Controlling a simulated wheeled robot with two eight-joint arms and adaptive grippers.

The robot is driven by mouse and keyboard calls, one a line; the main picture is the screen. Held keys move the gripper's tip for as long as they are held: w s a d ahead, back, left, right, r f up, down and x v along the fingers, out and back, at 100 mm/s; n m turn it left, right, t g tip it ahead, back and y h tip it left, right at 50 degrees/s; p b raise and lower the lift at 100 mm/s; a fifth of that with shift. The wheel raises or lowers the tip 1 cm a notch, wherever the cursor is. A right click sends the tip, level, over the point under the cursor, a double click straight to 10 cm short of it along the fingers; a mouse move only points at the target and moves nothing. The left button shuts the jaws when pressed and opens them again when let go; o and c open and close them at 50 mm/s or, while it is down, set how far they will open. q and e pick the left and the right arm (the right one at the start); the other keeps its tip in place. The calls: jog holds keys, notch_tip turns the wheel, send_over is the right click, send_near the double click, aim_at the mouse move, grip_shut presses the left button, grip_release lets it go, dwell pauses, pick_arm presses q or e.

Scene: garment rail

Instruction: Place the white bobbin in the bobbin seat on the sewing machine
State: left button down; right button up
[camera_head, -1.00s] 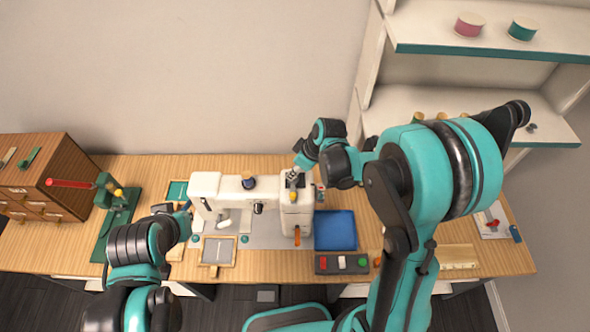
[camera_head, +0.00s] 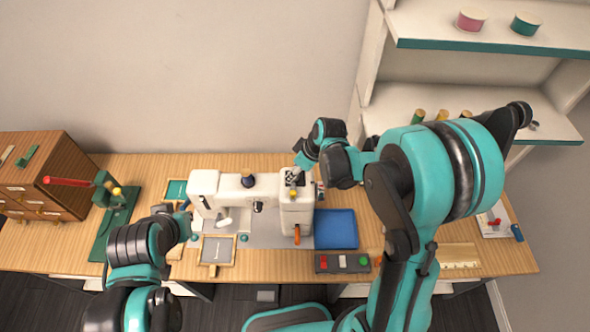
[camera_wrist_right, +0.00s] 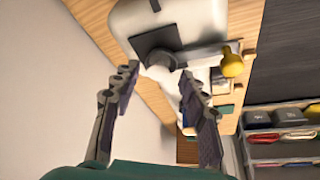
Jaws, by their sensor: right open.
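The white sewing machine (camera_head: 237,188) stands on the wooden table. A dark square plate (camera_head: 294,178) lies on top of its right end; the plate also shows in the right wrist view (camera_wrist_right: 155,38). A short, round, greyish-white piece (camera_wrist_right: 160,61) sits at the plate's edge. I take it for the bobbin at the seat, but shade hides whether it is fully seated. My right gripper (camera_wrist_right: 158,84) is open, its fingers apart on either side below the piece, with no visible contact. My left gripper (camera_head: 184,207) is beside the machine's left end; its fingers are too small to read.
A yellow knob (camera_wrist_right: 232,62) projects close to the plate. A blue tray (camera_head: 336,229) and a button box (camera_head: 343,263) lie right of the machine. A green stand with a red rod (camera_head: 116,210) and a wooden drawer cabinet (camera_head: 45,185) are at the left.

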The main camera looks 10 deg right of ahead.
jog(key=shift+r+p, duration=0.25)
jog(key=shift+p, duration=0.05)
jog(key=p+v, duration=0.2)
jog(key=v, duration=0.9)
jog(key=s+d+r+m+t+h, duration=0.1)
jog(key=s+r+m+t, duration=0.1)
jog(key=s+m, duration=0.2)
jog(key=s+d+r+m+t+h, duration=0.2)
jog(key=s+m, duration=0.3)
jog(key=s, duration=0.5)
jog(key=shift+d+r, duration=0.25)
jog(key=shift+r, duration=0.55)
jog(key=shift+s+f, duration=0.1)
jog(key=shift+s, duration=0.05)
notch_tip(320, 180, down, 23)
jog(key=b, duration=2.3)
